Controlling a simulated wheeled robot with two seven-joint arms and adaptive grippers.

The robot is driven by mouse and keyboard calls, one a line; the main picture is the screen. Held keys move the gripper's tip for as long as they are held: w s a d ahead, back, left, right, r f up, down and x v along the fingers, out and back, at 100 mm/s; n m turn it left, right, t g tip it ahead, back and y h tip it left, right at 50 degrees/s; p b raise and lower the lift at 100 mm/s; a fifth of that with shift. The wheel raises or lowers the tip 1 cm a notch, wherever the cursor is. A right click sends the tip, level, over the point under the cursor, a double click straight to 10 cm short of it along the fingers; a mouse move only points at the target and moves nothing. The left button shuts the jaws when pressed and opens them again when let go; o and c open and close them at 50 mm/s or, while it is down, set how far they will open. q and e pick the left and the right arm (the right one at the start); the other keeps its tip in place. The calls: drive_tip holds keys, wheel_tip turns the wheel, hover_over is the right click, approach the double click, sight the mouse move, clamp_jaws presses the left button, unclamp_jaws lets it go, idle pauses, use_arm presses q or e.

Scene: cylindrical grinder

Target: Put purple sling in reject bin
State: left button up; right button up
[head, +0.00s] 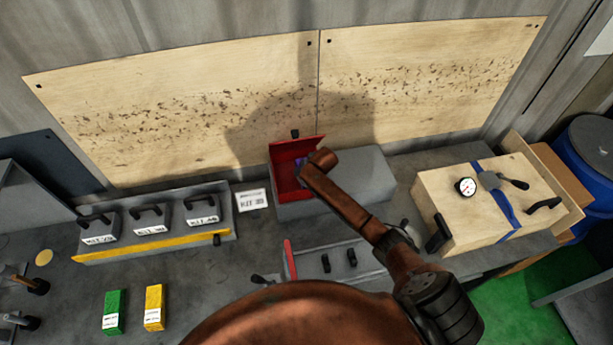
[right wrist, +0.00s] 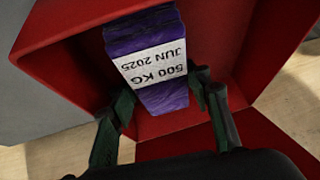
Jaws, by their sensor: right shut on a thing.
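The purple sling (right wrist: 160,55) is a folded bundle with a white label reading "500 KG JUN 2025". In the right wrist view it lies between the two dark fingers of my right gripper (right wrist: 168,105), which is shut on it. The red reject bin (right wrist: 60,60) surrounds the sling in that view, with the sling inside its opening. In the head view the red bin (head: 283,183) stands at the back of the bench, its lid raised. A bit of purple sling (head: 300,167) shows there beside my arm, which hides the right gripper. My left gripper is not in view.
A grey box (head: 362,178) adjoins the bin on the right. A wooden case with a blue strap (head: 480,205) stands further right. Labelled grey blocks sit in a tray (head: 155,250) at left. A green block (head: 114,312) and yellow block (head: 154,307) stand in front.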

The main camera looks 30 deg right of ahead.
drive_tip(key=shift+w+a, duration=0.1)
drive_tip(key=o, duration=1.1)
drive_tip(key=shift+o, duration=1.1)
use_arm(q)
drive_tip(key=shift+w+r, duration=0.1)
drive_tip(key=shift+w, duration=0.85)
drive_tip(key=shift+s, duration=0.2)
use_arm(e)
drive_tip(key=shift+s+r, duration=0.25)
drive_tip(key=shift+r, duration=0.1)
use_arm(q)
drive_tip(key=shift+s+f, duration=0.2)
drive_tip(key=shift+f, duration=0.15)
use_arm(e)
drive_tip(key=v, duration=1.1)
drive_tip(key=shift+s+r, duration=0.1)
